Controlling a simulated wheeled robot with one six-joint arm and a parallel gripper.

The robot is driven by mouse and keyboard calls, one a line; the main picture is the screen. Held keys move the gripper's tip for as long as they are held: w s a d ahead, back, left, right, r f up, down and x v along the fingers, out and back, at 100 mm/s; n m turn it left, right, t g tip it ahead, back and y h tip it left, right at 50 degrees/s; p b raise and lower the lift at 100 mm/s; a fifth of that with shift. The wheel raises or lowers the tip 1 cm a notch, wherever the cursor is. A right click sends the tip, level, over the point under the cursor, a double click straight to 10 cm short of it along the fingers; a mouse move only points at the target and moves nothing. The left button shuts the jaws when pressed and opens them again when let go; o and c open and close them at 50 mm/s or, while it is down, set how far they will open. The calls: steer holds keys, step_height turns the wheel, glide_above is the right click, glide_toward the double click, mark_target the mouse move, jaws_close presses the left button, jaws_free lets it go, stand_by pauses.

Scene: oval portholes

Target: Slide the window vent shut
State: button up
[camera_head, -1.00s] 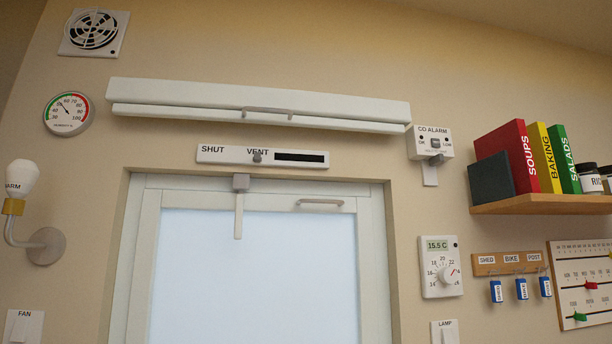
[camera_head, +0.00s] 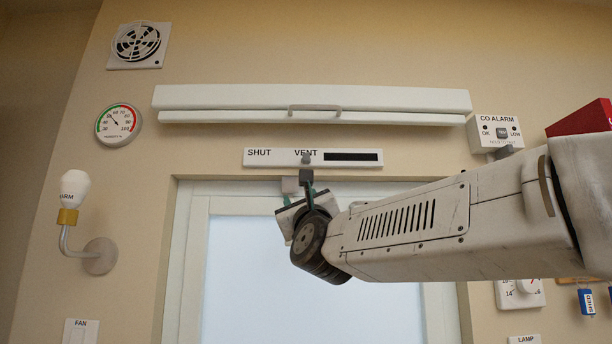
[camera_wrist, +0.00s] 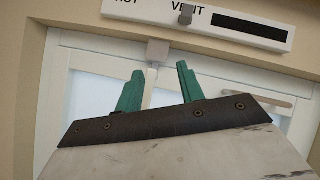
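The window vent (camera_head: 270,157) is a white strip above the window, marked SHUT at left and VENT at right. Its small grey knob (camera_head: 306,159) stands by the VENT label, and a dark slot shows to the right. In the wrist view the knob (camera_wrist: 186,14) is at the top, ahead of the fingers and nearer the right one. My gripper (camera_head: 297,188) is just below the strip. In the wrist view my gripper (camera_wrist: 159,72) has its two green fingers apart with nothing between them. The fingers look apart from the knob.
A grey window latch (camera_wrist: 157,52) lies just below the strip, close to the fingers. A long white casing (camera_head: 230,98) with a handle runs above the vent. A CO alarm (camera_head: 495,133) is to the right.

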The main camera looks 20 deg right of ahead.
mark_target(306, 160)
steer(key=w+d+r+m+h, duration=0.1)
steer(key=r+m+h, duration=0.1)
steer(key=r, duration=0.1)
steer(key=w+d+r+m+h, duration=0.1)
steer(key=r+m+h, duration=0.1)
steer(key=r+m, duration=0.1)
steer(key=w+d+r+m+t+h, duration=0.1)
steer(key=w+r+m, duration=0.1)
steer(key=r+m, duration=0.1)
steer(key=shift+w+r+h, duration=0.1)
steer(key=shift+r+h, duration=0.3)
steer(key=shift+r, duration=0.2)
jaws_close()
steer(key=shift+a, duration=0.1)
